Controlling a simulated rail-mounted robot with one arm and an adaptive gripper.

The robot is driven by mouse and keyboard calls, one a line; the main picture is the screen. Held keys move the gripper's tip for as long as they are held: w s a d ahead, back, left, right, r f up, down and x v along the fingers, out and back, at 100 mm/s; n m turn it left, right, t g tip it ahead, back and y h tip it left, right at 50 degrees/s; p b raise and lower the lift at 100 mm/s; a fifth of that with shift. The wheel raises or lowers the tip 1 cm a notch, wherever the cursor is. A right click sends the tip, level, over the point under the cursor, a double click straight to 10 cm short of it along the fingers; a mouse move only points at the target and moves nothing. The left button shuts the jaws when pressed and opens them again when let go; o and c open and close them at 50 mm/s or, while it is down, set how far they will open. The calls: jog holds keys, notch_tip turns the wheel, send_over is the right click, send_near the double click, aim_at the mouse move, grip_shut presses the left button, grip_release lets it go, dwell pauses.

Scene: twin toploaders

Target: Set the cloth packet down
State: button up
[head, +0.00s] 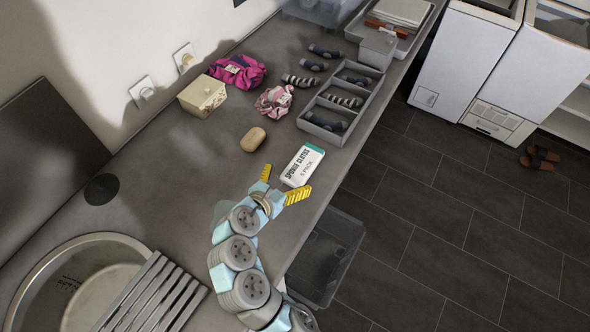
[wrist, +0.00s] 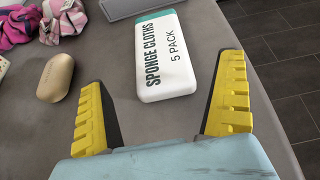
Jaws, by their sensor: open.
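My gripper (head: 281,184) has yellow ridged fingers spread wide and empty. In the wrist view the open fingers (wrist: 165,95) stand either side of the packet's near end, with gaps on both sides. I cannot tell the exact height of the fingers above the counter.
A tan soap-like bar (head: 253,139) lies left of the packet. Pink cloth bundles (head: 274,101), a beige box (head: 202,95) and a grey divided tray (head: 333,137) with rolled socks lie farther back. A sink (head: 45,268) with a slatted rack (head: 150,300) is at front left.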

jog(key=shift+v, duration=2.7)
